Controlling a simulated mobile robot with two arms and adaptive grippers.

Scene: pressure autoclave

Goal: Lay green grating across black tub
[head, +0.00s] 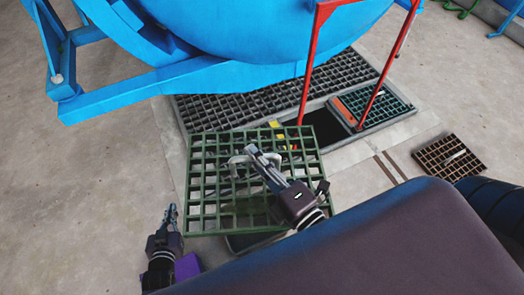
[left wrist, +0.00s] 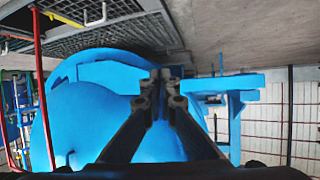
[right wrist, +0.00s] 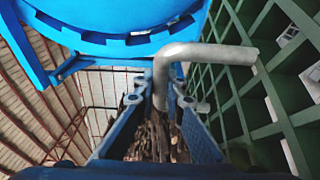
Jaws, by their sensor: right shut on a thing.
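The green grating (head: 197,200) is a square lattice with a bent grey handle, in the middle of the head view. My right gripper (head: 252,153) is shut on that handle (right wrist: 205,52); the grating (right wrist: 262,85) fills the right side of the right wrist view. A dark shape with a pale rim (head: 250,243) shows under the grating's near edge. It may be the black tub, but the grating hides most of it. My left gripper (head: 171,210) is shut and empty, left of the grating's near corner. Its fingers meet in the left wrist view (left wrist: 160,80).
A large blue vessel (head: 240,40) on a blue frame stands behind. Red posts (head: 310,65) rise beside a dark floor opening (head: 318,122) with dark floor gratings (head: 240,105). A brown grating (head: 447,158) lies at right. Bare concrete is free at left.

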